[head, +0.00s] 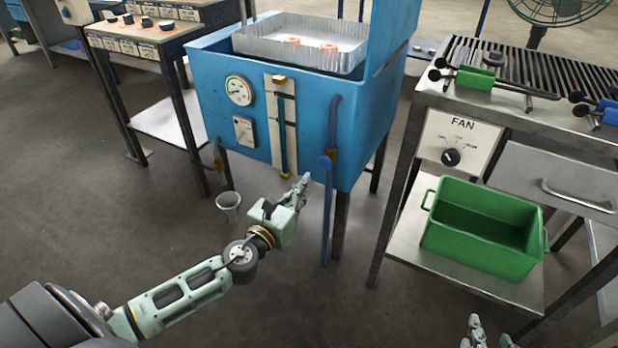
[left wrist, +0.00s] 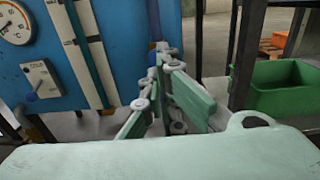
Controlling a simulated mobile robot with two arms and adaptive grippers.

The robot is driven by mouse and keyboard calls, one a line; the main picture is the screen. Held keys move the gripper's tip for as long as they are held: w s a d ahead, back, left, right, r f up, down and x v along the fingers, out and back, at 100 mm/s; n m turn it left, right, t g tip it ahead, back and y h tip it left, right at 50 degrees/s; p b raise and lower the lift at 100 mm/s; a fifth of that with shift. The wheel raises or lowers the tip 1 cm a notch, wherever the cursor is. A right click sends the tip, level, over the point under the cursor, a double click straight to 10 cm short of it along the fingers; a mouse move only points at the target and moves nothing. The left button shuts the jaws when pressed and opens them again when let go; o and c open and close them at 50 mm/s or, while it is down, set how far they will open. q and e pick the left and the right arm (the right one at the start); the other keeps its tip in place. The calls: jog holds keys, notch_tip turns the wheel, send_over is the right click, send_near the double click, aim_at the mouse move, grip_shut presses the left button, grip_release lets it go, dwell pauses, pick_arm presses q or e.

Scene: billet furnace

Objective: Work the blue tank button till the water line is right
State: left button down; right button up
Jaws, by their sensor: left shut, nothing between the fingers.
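The blue tank (head: 262,105) stands in the middle of the head view. A pale sight-gauge strip (head: 271,118) with a teal tube (head: 283,140) runs down its front; the exact water line is too small to read. A small plate (head: 244,131) sits left of the strip. In the left wrist view this plate (left wrist: 42,78) has a small blue spot near its bottom, possibly the button. My left gripper (head: 303,184) is shut and empty, in front of the tank's lower edge and right of the strip, apart from the plate. My right gripper (head: 491,333) is partly visible, fingers apart.
A round dial (head: 239,90) is above the plate. A blue hose (head: 328,190) hangs at the tank's right front. A clear cup (head: 229,204) is below the tank. The fan bench (head: 457,140) and green bin (head: 480,262) are on the right.

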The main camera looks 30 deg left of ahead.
pick_arm(q)
jog(key=shift+s, duration=1)
